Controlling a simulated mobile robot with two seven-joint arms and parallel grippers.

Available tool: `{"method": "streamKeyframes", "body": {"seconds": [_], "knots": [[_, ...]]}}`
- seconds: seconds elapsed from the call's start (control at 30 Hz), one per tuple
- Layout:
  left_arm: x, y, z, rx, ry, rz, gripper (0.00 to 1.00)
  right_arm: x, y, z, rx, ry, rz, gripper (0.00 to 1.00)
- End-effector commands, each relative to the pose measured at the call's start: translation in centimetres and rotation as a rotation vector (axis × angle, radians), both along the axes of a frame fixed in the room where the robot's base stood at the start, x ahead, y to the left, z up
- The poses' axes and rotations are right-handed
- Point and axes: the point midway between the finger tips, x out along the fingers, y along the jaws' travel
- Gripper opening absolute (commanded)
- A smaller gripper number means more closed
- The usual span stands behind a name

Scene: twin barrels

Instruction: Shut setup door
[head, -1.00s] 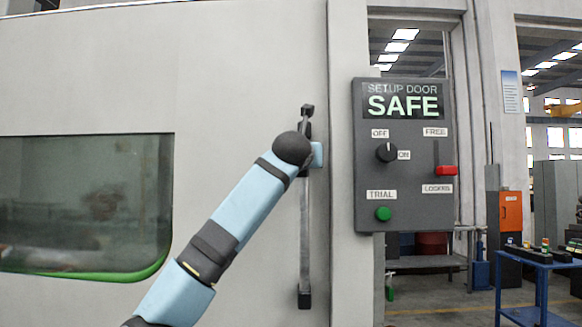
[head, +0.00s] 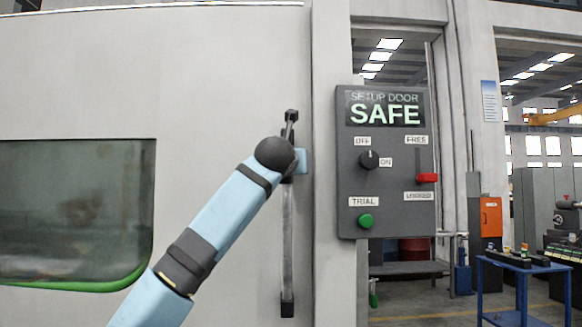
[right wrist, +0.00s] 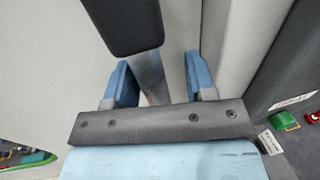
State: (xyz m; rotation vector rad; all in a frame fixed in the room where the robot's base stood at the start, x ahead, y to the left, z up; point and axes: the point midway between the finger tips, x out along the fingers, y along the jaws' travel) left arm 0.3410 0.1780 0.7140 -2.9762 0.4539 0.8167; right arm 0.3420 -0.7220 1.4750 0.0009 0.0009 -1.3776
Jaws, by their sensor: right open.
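The setup door (head: 220,70) is a large pale grey panel with a dark window (head: 75,210). Its right edge runs along a grey post, and I cannot tell whether a gap is left there. A long upright bar handle (head: 288,235) with dark ends is mounted near that edge. My right gripper (head: 299,161) is at the handle's upper part, largely hidden behind my wrist. In the right wrist view the open blue fingers (right wrist: 160,80) stand on either side of the handle bar (right wrist: 148,72), with space visible beside the right finger. My left gripper is out of view.
A dark control panel (head: 350,140) right of the post reads "SETUP DOOR SAFE". Its red lever (head: 428,178) sits low in its slot, above the LOCKED label. It has a black knob (head: 369,160) and green TRIAL button (head: 366,221). A blue cart (head: 515,280) stands farther right.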

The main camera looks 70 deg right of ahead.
Motion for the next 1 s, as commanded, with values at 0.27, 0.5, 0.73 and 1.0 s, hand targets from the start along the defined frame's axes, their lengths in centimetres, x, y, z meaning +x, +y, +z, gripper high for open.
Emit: {"method": "streamKeyframes", "body": {"seconds": [0.27,0.5,0.73,1.0], "knots": [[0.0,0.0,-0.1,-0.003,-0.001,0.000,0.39,-1.2,6.2,0.0,-0.002,-0.001,0.004,0.51],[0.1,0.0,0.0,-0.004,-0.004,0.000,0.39,-2.1,10.4,0.0,-0.001,-0.002,0.001,0.51],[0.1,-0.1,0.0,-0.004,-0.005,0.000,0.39,-2.5,11.8,0.0,0.001,-0.001,0.001,0.51],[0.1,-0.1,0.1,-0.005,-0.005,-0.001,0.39,-2.5,11.8,0.0,0.000,-0.001,0.000,0.51]]}}
